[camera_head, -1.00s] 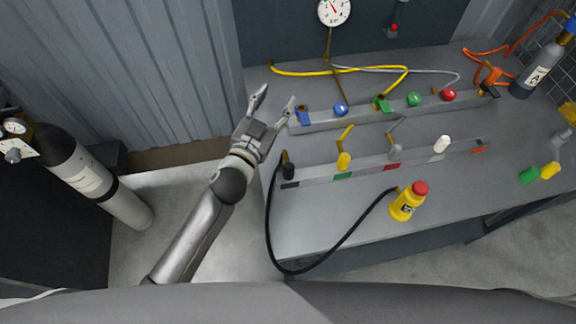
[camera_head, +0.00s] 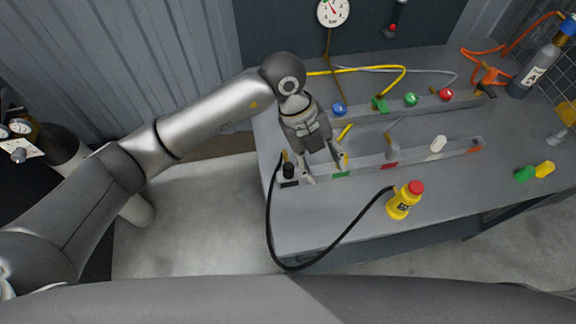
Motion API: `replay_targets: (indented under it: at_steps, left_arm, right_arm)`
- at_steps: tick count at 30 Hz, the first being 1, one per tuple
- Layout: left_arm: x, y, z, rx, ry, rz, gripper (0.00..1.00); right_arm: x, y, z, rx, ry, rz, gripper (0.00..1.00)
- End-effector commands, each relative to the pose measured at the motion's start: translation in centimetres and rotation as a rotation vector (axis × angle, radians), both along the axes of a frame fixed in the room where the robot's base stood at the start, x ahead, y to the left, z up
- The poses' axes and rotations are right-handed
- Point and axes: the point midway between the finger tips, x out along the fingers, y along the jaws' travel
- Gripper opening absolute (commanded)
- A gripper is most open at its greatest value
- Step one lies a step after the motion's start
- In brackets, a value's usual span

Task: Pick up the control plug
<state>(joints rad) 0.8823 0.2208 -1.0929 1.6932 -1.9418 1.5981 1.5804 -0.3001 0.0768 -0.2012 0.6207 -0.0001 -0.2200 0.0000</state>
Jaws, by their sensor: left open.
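Several small plugs stand along the front rail (camera_head: 410,160), and no label tells me which is the control plug. A black plug (camera_head: 288,170) with a black hose stands at the rail's left end, above a black mark. A yellow plug (camera_head: 345,160) stands above a green mark, partly hidden by my gripper. A grey plug (camera_head: 391,152) and a white plug (camera_head: 438,143) stand further right. My left gripper (camera_head: 326,170) is open, pointing down over the rail between the black and yellow plugs. It holds nothing that I can see. My right gripper is out of view.
A back rail carries blue, green and red knobs. Green and yellow pieces (camera_head: 535,172) lie at the right. The black hose (camera_head: 330,255) loops along the front edge.

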Motion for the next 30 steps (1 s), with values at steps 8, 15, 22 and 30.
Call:
replay_targets:
  at_steps: [8, 15, 22, 30]
  left_arm:
    - [4.1, 6.7, 0.4, 0.352, -0.144, 0.116, 0.49]
    - [4.3, 7.3, -2.6, 0.382, -0.151, 0.126, 0.49]
    - [4.3, 7.2, -5.0, 0.377, -0.153, 0.124, 0.49]
    - [4.1, 7.0, -8.0, 0.378, -0.149, 0.125, 0.49]
  right_arm:
    - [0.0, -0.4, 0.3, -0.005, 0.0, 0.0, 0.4]
    - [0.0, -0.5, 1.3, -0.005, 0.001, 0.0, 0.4]
    - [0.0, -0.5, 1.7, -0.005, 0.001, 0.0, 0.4]
    - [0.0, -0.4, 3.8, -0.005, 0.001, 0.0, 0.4]
